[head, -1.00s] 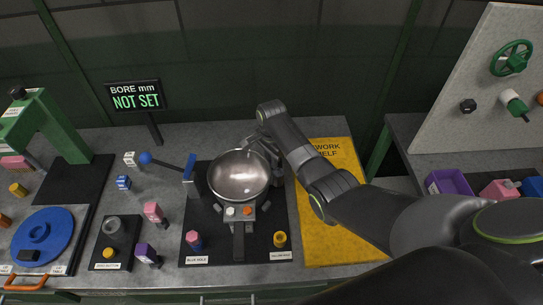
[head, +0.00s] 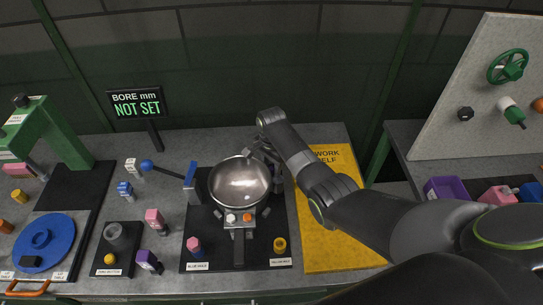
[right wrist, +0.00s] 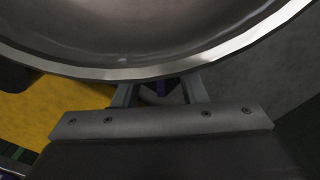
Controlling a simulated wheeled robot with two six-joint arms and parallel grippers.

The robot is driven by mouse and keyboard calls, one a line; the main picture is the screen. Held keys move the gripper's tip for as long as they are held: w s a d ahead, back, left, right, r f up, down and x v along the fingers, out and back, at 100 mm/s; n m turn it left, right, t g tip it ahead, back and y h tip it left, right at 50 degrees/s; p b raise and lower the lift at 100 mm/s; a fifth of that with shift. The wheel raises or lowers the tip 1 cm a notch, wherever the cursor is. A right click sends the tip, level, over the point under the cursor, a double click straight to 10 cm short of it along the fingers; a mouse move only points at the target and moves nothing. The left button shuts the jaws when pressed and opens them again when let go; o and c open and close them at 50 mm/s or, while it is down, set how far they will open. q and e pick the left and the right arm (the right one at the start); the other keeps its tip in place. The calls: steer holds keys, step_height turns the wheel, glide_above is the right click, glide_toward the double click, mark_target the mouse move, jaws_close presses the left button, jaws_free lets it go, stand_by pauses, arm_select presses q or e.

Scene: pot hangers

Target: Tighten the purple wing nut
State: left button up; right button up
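A shiny metal bowl (head: 240,182) sits in a dark fixture on the bench in the head view. My right gripper (head: 262,158) is at the bowl's right rear side, close to its rim. In the right wrist view the bowl's rim (right wrist: 170,70) crosses above my fingers. Something purple, probably the purple wing nut (right wrist: 161,89), shows in small part between the two fingers. The fingers stand apart, but their tips are hidden under the bowl, so I cannot tell whether they touch it. In the head view the wing nut is hidden. My left gripper is not in view.
A blue-knobbed lever (head: 148,165) stands left of the bowl. A yellow mat (head: 335,235) lies under my right arm. Pegs, a blue turntable (head: 60,235) and a green press (head: 45,135) fill the left. A sign (head: 138,103) reads "BORE mm NOT SET".

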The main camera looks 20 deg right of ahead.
step_height(320, 180, up, 13)
step_height(320, 180, up, 4)
steer(key=p, duration=0.2)
glide_above(271, 168)
steer(key=shift+s+r, duration=0.15)
stand_by(0.6)
